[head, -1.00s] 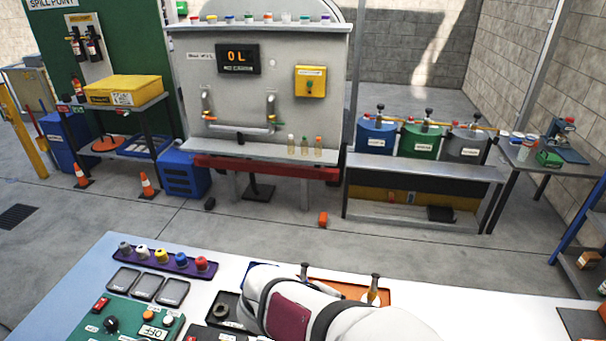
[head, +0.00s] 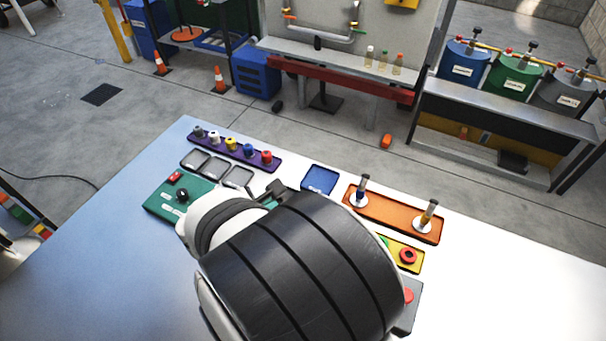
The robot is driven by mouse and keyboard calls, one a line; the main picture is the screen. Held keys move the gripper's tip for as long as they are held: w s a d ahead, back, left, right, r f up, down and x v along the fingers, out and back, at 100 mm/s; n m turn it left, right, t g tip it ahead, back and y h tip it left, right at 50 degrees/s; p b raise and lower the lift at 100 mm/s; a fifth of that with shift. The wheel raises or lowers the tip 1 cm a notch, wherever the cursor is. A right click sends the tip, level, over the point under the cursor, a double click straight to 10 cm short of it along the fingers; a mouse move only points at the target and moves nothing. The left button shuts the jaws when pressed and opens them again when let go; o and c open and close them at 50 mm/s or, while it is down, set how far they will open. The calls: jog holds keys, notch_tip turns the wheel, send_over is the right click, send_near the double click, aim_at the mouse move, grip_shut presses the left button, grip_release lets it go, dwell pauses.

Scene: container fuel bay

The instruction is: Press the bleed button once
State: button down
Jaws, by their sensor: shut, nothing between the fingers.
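The green control panel (head: 160,208) lies on the left of the white table. A red switch (head: 175,177) and a black knob (head: 183,195) show on it. The rest of the panel, including the area of its white and orange buttons, is hidden behind my arm. No readable label shows which button is the bleed button. My gripper (head: 270,192) is partly visible as a dark end beyond my white and black arm, above the table near the panel's right side. It is shut and empty. I cannot tell whether it touches anything.
A purple rack (head: 262,162) of coloured knobs and several grey trays (head: 195,160) lie behind the panel. A blue tray (head: 319,180), an orange tray (head: 390,212) with two upright pieces and a yellow tray (head: 414,262) lie rightward. The table's left front is clear.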

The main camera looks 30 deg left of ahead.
jog(key=shift+f, duration=4.4)
jog(key=shift+f, duration=0.4)
jog(key=shift+f, duration=0.4)
jog(key=shift+r, duration=0.85)
jog(key=shift+r, duration=2.5)
